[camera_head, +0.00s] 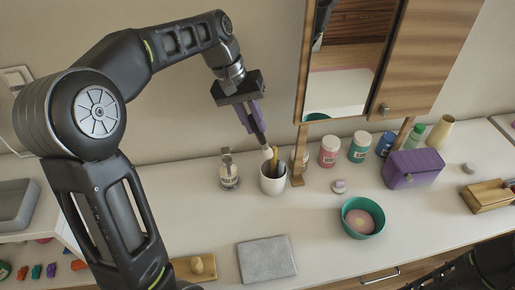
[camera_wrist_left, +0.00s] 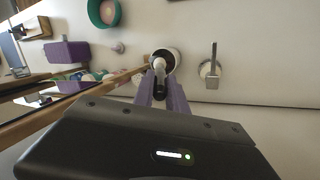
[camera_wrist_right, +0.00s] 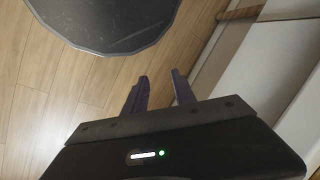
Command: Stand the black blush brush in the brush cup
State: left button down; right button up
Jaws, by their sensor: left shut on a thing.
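My left gripper (camera_head: 255,120) points down above the white brush cup (camera_head: 272,184) and is shut on the black blush brush (camera_head: 261,138). The brush is slightly tilted, its pale end downward at the cup's mouth. In the left wrist view the brush (camera_wrist_left: 160,86) lies between the purple fingers, with its pale end over the opening of the cup (camera_wrist_left: 174,56). I cannot tell how far it is inside the rim. A yellow item and a dark one stand in the cup. My right gripper (camera_wrist_right: 158,77) is open and empty above the floor.
A glass dispenser (camera_head: 229,176) stands just left of the cup, and a wooden mirror post (camera_head: 299,165) close on its right. Bottles, a purple box (camera_head: 412,168) and a teal bowl (camera_head: 362,218) are further right. A grey cloth (camera_head: 266,260) lies in front.

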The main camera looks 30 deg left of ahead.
pick_arm(q)
notch_tip(320, 180, down, 2)
jog(key=shift+w+f, duration=0.1)
notch_tip(320, 180, down, 4)
jog(key=shift+r, duration=0.2)
dwell(0.4)
